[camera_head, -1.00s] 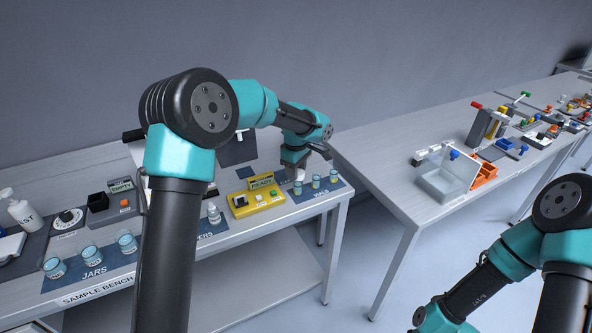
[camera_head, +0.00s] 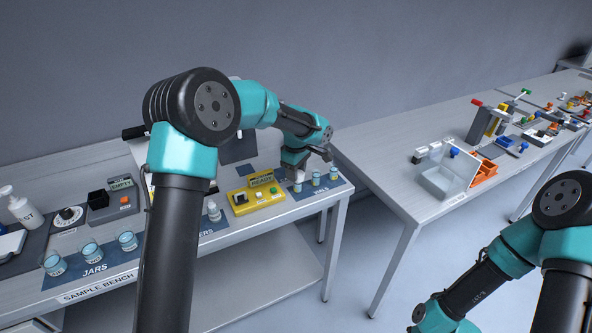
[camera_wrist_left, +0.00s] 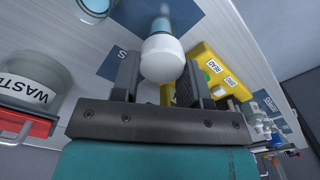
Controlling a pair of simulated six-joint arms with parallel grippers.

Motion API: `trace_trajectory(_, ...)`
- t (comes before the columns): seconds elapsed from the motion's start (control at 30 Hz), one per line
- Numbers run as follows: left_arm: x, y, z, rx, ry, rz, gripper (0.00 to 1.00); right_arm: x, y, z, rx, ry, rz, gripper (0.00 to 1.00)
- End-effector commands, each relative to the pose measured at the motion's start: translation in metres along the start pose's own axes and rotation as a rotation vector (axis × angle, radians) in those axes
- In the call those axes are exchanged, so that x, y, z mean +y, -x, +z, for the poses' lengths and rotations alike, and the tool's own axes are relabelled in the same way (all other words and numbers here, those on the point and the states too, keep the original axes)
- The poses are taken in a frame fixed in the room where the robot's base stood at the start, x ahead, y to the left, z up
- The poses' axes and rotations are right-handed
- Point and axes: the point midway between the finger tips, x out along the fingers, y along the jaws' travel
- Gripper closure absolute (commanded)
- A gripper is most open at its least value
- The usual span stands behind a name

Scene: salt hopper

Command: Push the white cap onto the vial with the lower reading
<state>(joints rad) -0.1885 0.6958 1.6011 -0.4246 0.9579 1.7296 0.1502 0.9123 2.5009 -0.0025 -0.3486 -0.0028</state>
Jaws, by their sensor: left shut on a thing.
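My left gripper (camera_head: 296,174) is over the nearest-left vial spot on the blue mat (camera_head: 338,188) at the bench's right end. In the left wrist view the gripper (camera_wrist_left: 164,82) is shut on the white cap (camera_wrist_left: 162,58). A vial with blue (camera_wrist_left: 172,14) is in line beyond the cap; I cannot tell whether the cap is seated on it or just above. In the head view a vial (camera_head: 298,187) shows under the gripper, with a middle vial (camera_head: 316,179) and a right vial (camera_head: 333,174) beside it. My right gripper is out of view.
A yellow meter (camera_head: 256,196) with a display and buttons stands left of the vials. A small dropper bottle (camera_head: 214,211) and jars (camera_head: 92,250) stand farther left. A waste container (camera_wrist_left: 32,82) shows in the left wrist view. A gap separates this bench from the right-hand table (camera_head: 385,170).

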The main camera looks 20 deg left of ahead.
Motion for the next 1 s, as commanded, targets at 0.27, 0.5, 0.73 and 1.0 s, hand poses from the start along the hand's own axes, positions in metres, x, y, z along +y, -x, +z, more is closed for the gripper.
trace_trajectory(0.27,0.0,-0.005,0.0,0.0,0.0,0.001,0.8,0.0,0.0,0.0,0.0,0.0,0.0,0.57)
trace_trajectory(0.5,0.0,-0.01,0.0,0.0,0.0,0.001,0.8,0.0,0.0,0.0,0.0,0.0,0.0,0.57)
trace_trajectory(0.73,0.0,-0.015,0.0,0.0,0.0,0.0,0.8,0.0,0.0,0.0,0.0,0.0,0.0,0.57)
trace_trajectory(1.0,0.0,-0.015,0.0,0.0,0.0,0.0,0.36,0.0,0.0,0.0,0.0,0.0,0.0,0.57)
